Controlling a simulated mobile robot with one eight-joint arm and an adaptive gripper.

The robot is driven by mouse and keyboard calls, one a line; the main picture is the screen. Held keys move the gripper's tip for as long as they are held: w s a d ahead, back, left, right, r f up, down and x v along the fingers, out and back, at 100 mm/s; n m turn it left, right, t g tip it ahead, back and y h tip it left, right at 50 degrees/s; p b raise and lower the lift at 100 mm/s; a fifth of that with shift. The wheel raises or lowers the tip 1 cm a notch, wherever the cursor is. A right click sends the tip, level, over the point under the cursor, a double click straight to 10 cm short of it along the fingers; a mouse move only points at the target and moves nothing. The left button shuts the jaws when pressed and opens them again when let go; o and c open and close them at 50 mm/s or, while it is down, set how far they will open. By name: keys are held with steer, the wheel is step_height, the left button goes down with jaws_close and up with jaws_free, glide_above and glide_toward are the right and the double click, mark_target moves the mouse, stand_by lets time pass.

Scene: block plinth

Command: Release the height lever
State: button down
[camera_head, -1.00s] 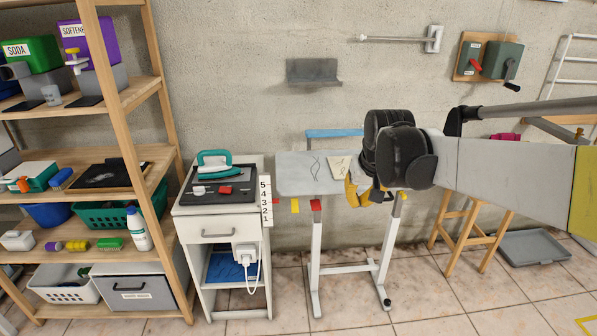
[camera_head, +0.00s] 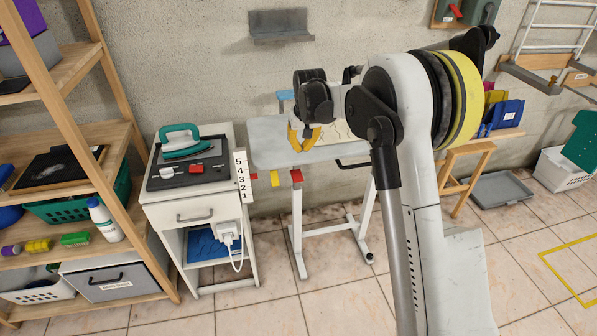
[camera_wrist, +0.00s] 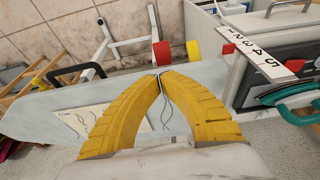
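The ironing board (camera_head: 262,145) has a pale top and white legs. Under its front edge are a red tab (camera_head: 296,176), a yellow tab (camera_head: 275,180) and a smaller red piece at the left; a black handle (camera_head: 352,163) is farther right. None is labelled as the height lever, and I cannot tell which it is. My gripper (camera_head: 304,149) is above the board top, its yellow fingers pointing down. The red tab (camera_wrist: 161,53) and yellow tab (camera_wrist: 193,50) show just beyond the tips.
A white cabinet (camera_head: 197,214) with an iron (camera_head: 181,141) and a 5-to-1 number strip (camera_head: 241,175) stands close left of the board. A wooden shelf is farther left. A stool (camera_head: 466,174) stands at right. The floor in front is mostly clear.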

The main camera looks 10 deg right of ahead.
mark_target(299, 176)
steer(key=shift+f, duration=0.1)
steer(key=b+x, duration=0.2)
steer(key=x, duration=0.2)
steer(key=b+x, duration=0.1)
steer(key=x, duration=0.3)
steer(key=b+x, duration=0.2)
steer(key=x, duration=0.2)
steer(key=shift+s+f+b, duration=0.25)
steer(key=shift+f+b, duration=0.1)
steer(key=shift+f, duration=0.55)
steer(key=shift+w+f, duration=0.1)
steer(key=shift+f, duration=0.05)
